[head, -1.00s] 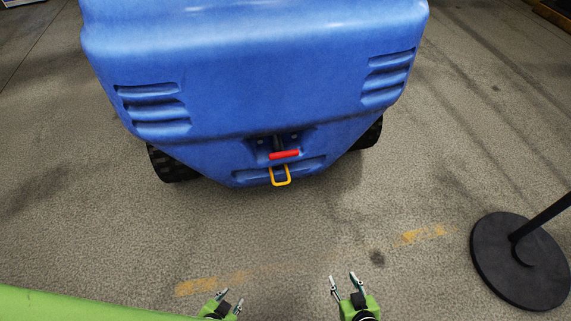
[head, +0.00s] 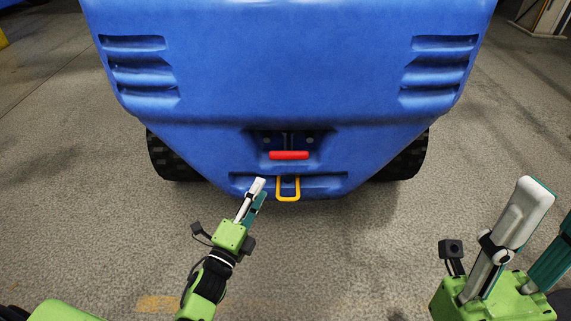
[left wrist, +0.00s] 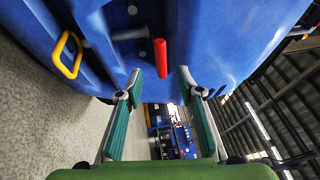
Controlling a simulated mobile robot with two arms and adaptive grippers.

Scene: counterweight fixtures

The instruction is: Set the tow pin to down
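The tow pin's red handle (head: 289,155) lies level in a recess on the blue vehicle's lower end, above a yellow loop (head: 288,190). In the left wrist view, the red handle (left wrist: 161,58) is ahead of the fingers, near the middle of the gap, and the yellow loop (left wrist: 67,54) is to the left. My left gripper (head: 260,189) is just left of the yellow loop in the head view, below the handle. It is open and empty, with its fingers apart (left wrist: 160,82). My right gripper (head: 545,215) is open and empty at the right edge, partly cut off.
The blue vehicle (head: 290,65) fills the upper middle, with black tyres (head: 403,160) on both sides. Grey floor (head: 350,250) is clear in front of it. A worn yellow mark (head: 160,303) lies on the floor at the bottom left.

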